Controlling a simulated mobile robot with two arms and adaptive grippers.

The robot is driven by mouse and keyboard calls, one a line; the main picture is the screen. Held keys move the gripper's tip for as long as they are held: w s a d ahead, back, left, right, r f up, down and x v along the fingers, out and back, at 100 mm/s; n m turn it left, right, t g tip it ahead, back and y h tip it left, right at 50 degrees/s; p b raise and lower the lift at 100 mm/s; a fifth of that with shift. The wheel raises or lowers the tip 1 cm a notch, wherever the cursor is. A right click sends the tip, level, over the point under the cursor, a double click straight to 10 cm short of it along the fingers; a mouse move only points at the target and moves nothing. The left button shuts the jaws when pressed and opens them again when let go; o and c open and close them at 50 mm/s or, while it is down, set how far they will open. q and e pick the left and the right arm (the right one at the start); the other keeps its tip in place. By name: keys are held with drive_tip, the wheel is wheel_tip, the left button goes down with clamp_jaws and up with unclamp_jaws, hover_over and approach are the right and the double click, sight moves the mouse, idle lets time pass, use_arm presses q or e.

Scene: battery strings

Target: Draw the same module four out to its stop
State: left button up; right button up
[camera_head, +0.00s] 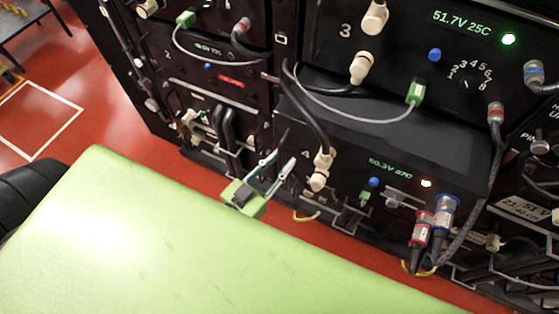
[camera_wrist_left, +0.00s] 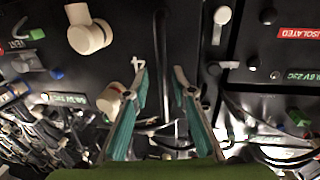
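Module four (camera_head: 345,190) is the dark box marked 4 in the head view. Its display reads about 50.3V 27C, with an orange lamp. It protrudes from the rack, with its top showing below module three. Its front (camera_wrist_left: 135,62) also shows in the left wrist view. My left gripper (camera_head: 275,162) is at the left end of that front, its teal fingers apart. In the left wrist view, the fingers (camera_wrist_left: 160,75) straddle the line of a dark upright bar or cable. I cannot tell whether either finger touches it. My right gripper is not in view.
Module three (camera_head: 400,45) is above, with a green lamp. A black cable (camera_head: 310,120) runs to a beige plug (camera_head: 322,168) beside the gripper. Red and blue plugs (camera_head: 435,218) hang at module four's right. A module with a red label (camera_head: 231,82) stands left.

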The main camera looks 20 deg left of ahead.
use_arm(q)
drive_tip(key=shift+s+a, duration=0.1)
drive_tip(key=v, duration=1.2)
drive_tip(key=s+a+f+g+y, duration=0.1)
drive_tip(key=s+f+g, duration=0.15)
drive_tip(key=f, duration=0.75)
drive_tip(key=s+a+f+g+y, duration=0.1)
drive_tip(key=s+f+g, duration=0.15)
drive_tip(key=f, duration=0.75)
drive_tip(key=s+a+f+g, duration=0.1)
drive_tip(key=f+g, duration=0.3)
drive_tip(key=f, duration=0.6)
drive_tip(key=s+f+g+y, duration=0.2)
drive_tip(key=s+f+g, duration=0.5)
drive_tip(key=s+f, duration=0.8)
drive_tip(key=shift+s+g, duration=0.3)
drive_tip(key=shift+s, duration=0.35)
